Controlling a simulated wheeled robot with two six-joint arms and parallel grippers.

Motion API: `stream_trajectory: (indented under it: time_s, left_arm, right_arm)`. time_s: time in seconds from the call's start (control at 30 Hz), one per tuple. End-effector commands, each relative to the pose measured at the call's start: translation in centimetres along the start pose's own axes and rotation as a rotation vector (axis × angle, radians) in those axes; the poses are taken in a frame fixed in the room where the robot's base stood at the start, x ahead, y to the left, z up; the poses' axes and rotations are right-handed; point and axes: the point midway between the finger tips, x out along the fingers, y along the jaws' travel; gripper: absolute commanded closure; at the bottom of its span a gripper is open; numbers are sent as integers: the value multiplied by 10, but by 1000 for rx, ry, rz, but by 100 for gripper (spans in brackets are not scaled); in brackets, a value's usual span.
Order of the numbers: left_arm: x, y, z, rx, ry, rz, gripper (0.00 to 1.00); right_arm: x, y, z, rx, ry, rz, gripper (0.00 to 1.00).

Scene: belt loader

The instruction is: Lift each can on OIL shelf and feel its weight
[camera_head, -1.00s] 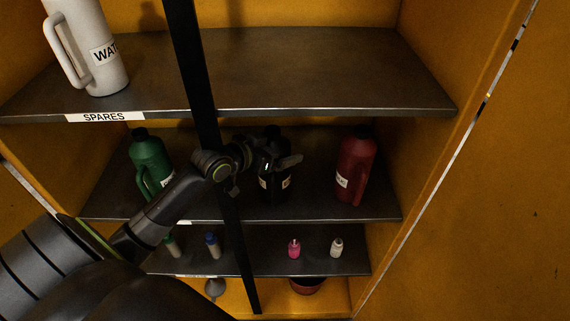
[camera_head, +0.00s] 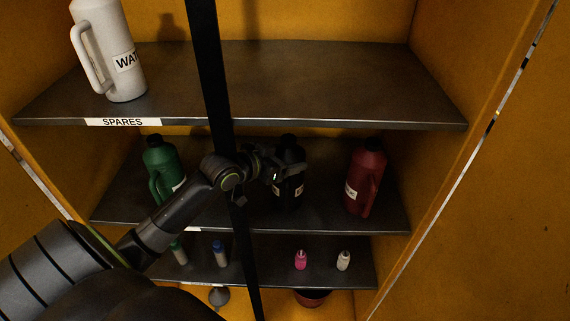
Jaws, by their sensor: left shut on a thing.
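Three cans stand on the middle shelf (camera_head: 330,224); its edge label is mostly hidden and I cannot read OIL. The green can (camera_head: 161,165) is at the left, partly behind my arm. The black can (camera_head: 291,193) is in the middle. The red can (camera_head: 366,175) is at the right, with a white label. My left gripper (camera_head: 286,172) is shut on the black can at its upper part and covers some of it. I cannot tell whether the black can is clear of the shelf. My right gripper is out of view.
A black upright bar (camera_head: 211,80) crosses in front of the shelves, close to my left arm. The upper SPARES shelf (camera_head: 300,85) holds a white can (camera_head: 108,50). Several small bottles stand on the lower shelf (camera_head: 270,275). A reddish bowl (camera_head: 312,298) sits below.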

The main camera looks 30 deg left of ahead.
Motion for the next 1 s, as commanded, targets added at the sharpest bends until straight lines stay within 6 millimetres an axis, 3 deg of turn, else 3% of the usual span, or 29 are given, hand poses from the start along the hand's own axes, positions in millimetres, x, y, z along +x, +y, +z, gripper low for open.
stream_trajectory:
  time_s: [0.17,0.3,0.77,1.0]
  left_arm:
    - [-4,-1,-10,5,-3,-2,60]
    - [-13,-1,-30,8,1,-2,60]
    - [-98,0,6,9,-10,0,60]
    - [-134,0,16,0,-8,-2,60]
  right_arm:
    - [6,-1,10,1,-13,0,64]
    - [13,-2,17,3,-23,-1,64]
    - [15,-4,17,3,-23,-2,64]
    - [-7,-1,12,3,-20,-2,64]
